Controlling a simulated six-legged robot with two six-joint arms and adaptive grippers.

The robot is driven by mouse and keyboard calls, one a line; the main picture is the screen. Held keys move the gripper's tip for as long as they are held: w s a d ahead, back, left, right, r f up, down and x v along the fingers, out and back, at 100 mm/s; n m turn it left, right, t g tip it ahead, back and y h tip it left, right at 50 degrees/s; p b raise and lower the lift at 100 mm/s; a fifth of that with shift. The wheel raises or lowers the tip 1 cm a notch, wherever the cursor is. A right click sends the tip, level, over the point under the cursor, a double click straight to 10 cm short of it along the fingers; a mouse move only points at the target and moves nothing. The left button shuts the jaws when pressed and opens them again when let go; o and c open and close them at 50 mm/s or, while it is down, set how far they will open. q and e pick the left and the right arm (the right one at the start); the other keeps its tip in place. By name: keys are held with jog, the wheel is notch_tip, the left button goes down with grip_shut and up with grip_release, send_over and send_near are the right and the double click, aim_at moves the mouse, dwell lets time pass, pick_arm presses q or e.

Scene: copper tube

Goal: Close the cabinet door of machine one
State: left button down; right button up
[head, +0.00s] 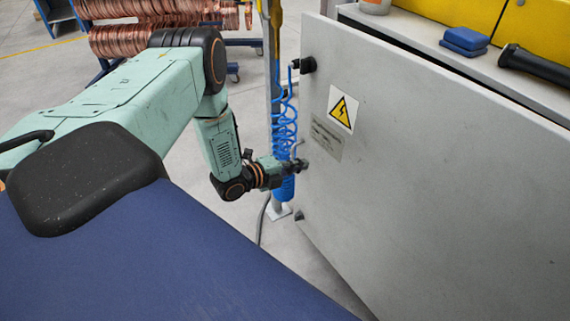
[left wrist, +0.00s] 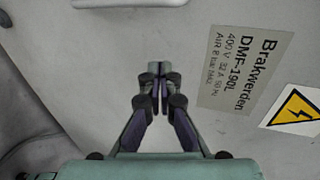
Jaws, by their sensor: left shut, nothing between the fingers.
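The light grey cabinet door (head: 430,170) stands swung out at an angle and fills the right half of the head view. It bears a yellow warning sign (head: 342,108), a grey label plate (head: 326,138) and a black latch (head: 308,65) near its upper left edge. My left gripper (head: 300,166) is shut and empty, its fingertips at the door's face near the left edge, below the label. In the left wrist view the shut fingertips (left wrist: 158,68) point at the door surface, beside the label (left wrist: 240,70). I cannot tell whether they touch it. My right gripper is out of view.
A blue coiled hose (head: 284,130) hangs on a post just behind my gripper. Copper coils (head: 140,35) sit on a blue rack at the back left. A ledge behind the door holds blue blocks (head: 464,40) and a black cylinder (head: 535,64).

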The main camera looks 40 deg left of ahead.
aim_at(317, 158)
pick_arm(q)
jog(key=shift+w+d+f, duration=0.1)
jog(key=shift+w+d, duration=0.1)
jog(key=shift+w, duration=1)
jog(key=shift+w+d+b, duration=0.2)
jog(key=shift+w+b, duration=0.1)
jog(key=shift+w+d+r, duration=0.1)
jog(key=shift+r, duration=0.1)
jog(key=shift+f, duration=0.1)
